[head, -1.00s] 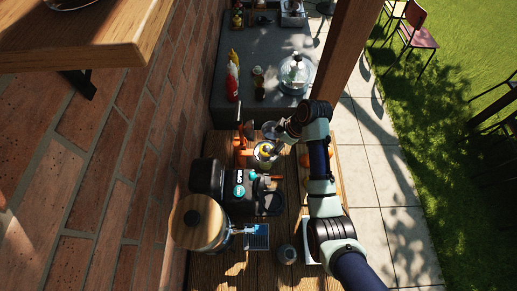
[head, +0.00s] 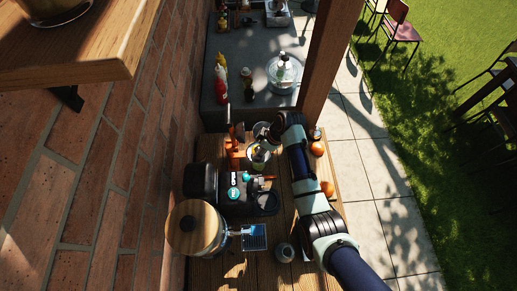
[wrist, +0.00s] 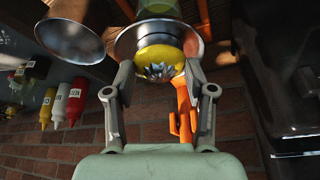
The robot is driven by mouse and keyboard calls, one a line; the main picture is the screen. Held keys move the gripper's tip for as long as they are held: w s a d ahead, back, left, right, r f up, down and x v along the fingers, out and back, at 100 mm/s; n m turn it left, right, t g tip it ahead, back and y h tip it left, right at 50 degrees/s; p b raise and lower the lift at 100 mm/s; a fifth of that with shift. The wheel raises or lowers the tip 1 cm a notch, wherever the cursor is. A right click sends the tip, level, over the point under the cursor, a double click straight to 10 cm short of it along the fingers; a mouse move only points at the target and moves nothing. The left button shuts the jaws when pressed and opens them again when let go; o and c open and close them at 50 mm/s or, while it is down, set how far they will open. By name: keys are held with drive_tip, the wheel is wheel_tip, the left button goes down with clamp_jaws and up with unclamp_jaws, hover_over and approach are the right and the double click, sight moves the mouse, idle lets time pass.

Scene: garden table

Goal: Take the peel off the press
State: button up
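The press (head: 257,158) stands on the wooden table in the head view, with orange parts beside it. The wrist view, which looks upside down, shows its silver bowl (wrist: 140,35) and an orange arm (wrist: 187,110). The yellow peel (wrist: 160,56) sits at the bowl, with a grey serrated piece (wrist: 160,73) against its face. My gripper (wrist: 160,80) is open, one finger on each side of the peel. A gap shows on the left; contact on the right cannot be told. In the head view my arm mostly hides the gripper.
A black machine (head: 236,190) and a wooden-lidded dispenser (head: 196,228) stand nearer. Oranges (head: 327,188) lie to the right of my arm. A round metal dish (wrist: 70,38) is beside the press. Sauce bottles (head: 221,85) and a glass dome (head: 284,70) stand on the grey counter beyond.

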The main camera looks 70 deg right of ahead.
drive_tip(key=c, duration=0.5)
drive_tip(key=shift+r, duration=0.15)
drive_tip(key=shift+c, duration=0.2)
wheel_tip(320, 180, up, 20)
drive_tip(key=p, duration=0.2)
